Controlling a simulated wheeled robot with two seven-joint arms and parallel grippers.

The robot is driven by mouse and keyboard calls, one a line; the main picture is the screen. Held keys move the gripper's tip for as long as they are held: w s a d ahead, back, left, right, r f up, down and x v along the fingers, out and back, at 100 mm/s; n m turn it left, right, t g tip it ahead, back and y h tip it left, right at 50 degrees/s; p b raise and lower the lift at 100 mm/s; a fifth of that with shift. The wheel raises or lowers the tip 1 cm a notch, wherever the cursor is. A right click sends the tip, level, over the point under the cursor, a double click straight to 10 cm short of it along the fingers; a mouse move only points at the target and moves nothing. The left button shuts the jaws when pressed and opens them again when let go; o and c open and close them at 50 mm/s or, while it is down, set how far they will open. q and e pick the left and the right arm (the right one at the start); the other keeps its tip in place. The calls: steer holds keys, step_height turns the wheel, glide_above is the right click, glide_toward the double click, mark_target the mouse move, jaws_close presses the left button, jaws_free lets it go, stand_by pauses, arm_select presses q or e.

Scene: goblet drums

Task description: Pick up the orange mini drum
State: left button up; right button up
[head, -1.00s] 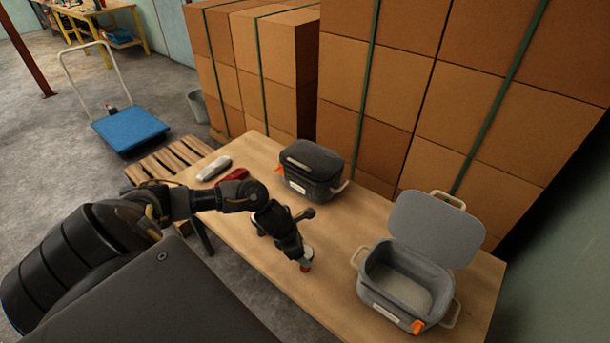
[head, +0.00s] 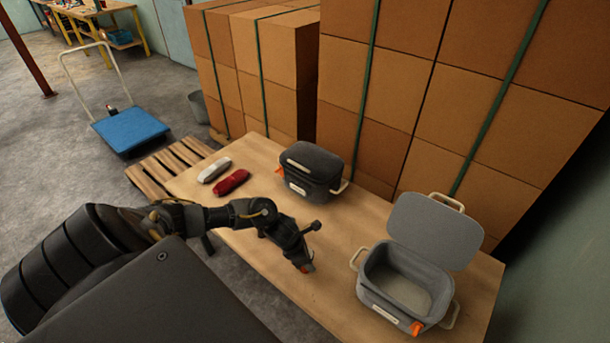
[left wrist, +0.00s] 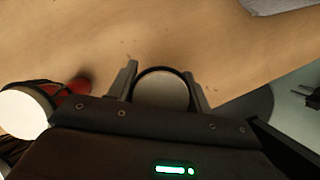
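My left gripper (head: 302,263) is low over the front middle of the table in the head view. In the left wrist view its two fingers (left wrist: 160,68) stand apart, one on each side of a drum with a round pale, shaded head and dark rim (left wrist: 162,92). I cannot tell whether they press on it. That drum's body and colour are hidden under its head. A second drum with a white head (left wrist: 22,112) and a reddish-orange body stands to the left. My right gripper is out of view.
An open grey box (head: 369,293) with an orange latch stands at the table's right, its lid up. A closed dark box (head: 312,178) stands at the back. A white case (head: 214,170) and a red case (head: 231,181) lie at the far left. Stacked cartons (head: 400,100) rise behind.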

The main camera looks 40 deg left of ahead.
arm_select(q)
steer(key=shift+c, duration=1.3)
steer(key=shift+w+r, duration=0.1)
steer(key=shift+r, duration=0.35)
step_height(320, 180, up, 2)
steer(key=shift+r, duration=0.25)
steer(key=s+a+r+b, duration=0.1)
steer(key=s+a+r, duration=0.1)
steer(key=s+r, duration=0.1)
steer(key=s+a+r+b, duration=0.1)
steer(key=s+a+r, duration=0.1)
steer(key=s, duration=0.3)
steer(key=s+a+r+b, duration=0.1)
steer(key=s+a+r, duration=0.2)
steer(key=s+r, duration=0.1)
steer(key=shift+s+r+b, duration=0.15)
steer(key=shift+r+b, duration=0.15)
